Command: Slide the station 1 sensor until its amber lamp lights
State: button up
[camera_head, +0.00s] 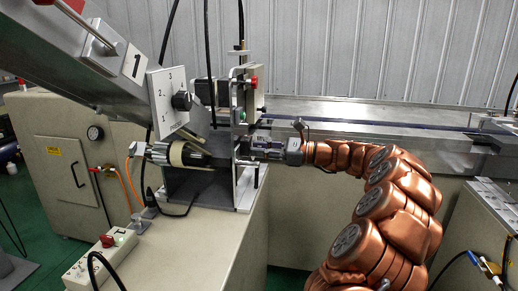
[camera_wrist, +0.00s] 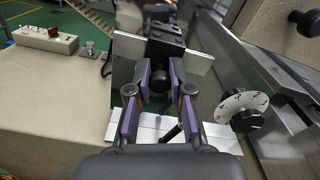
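In the wrist view, a black block (camera_wrist: 166,48) with a round black knob (camera_wrist: 160,79) stands just ahead of my gripper (camera_wrist: 161,77). I cannot tell for sure that this is the station 1 sensor. My two purple-edged fingers are apart, one on each side of the knob, with a narrow gap seemingly left on both sides. In the head view my gripper (camera_head: 243,149) reaches in from the right at the station's upright metal plate (camera_head: 247,185), which partly hides its fingertips. No lit amber lamp can be made out.
A sloped chute (camera_head: 85,60) marked 1 and a dial plate (camera_head: 170,98) stand above the station. A white dial (camera_wrist: 242,108) is close to the right of my gripper. A switch box (camera_head: 101,258) with a cable sits on the bench front. A conveyor (camera_head: 350,112) runs behind.

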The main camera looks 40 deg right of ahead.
jog(key=o, duration=0.5)
jog(key=v, duration=1.2)
dwell(0.4)
